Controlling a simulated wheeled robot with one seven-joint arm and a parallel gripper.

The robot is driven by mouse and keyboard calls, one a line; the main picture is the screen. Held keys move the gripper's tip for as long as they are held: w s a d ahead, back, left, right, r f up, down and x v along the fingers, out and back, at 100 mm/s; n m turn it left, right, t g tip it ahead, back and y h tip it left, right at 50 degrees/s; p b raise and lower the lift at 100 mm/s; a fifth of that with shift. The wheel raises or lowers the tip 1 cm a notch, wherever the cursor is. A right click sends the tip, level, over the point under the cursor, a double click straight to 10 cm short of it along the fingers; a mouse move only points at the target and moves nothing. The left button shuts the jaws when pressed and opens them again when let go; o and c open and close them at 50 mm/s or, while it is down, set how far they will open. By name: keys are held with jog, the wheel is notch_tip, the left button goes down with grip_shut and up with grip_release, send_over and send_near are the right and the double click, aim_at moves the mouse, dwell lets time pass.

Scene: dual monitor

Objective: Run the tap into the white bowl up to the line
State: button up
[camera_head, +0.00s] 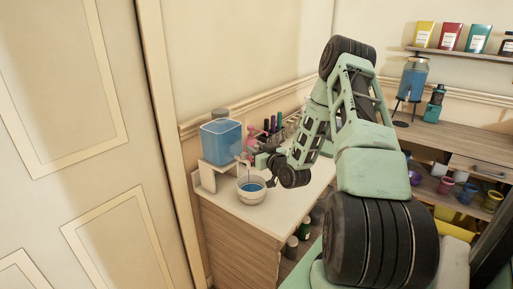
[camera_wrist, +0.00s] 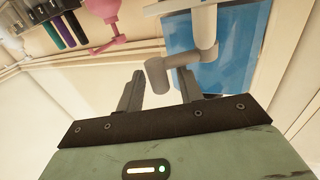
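The white bowl (camera_head: 251,195) stands on the counter below the front of a blue water tank (camera_head: 222,142), with blue liquid inside. A thin line shows above the bowl, too small to tell whether it is running water. No fill line can be made out. The tank's grey tap (camera_wrist: 203,28) shows in the wrist view, with a short cylindrical handle (camera_wrist: 158,76). My gripper (camera_wrist: 158,88) is open, its fingers on either side of the handle. I cannot tell whether either finger touches it. In the head view my gripper (camera_head: 262,160) is beside the tank, above the bowl's right.
The tank rests on a white stand (camera_head: 207,178). A pink bottle (camera_wrist: 108,22) and several dark, purple and green bottles (camera_wrist: 62,28) stand behind my gripper. The counter's front (camera_head: 262,222) is bare. A door (camera_head: 85,150) is at the left.

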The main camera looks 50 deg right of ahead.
grip_shut()
jog(key=shift+y, duration=0.3)
jog(key=shift+w+d+n+y+b, duration=0.1)
jog(key=shift+w+n+y+b, duration=0.45)
jog(key=shift+n+y, duration=0.65)
jog(key=shift+w+d+n+y+b, duration=0.1)
jog(key=shift+w+n+y+b, duration=0.45)
jog(key=shift+y, duration=1.2)
jog(key=shift+w+d+n+y+b, duration=0.1)
jog(key=shift+w+n+y+b, duration=0.15)
jog(key=shift+n+y+b, duration=0.8)
jog(key=shift+y, duration=0.5)
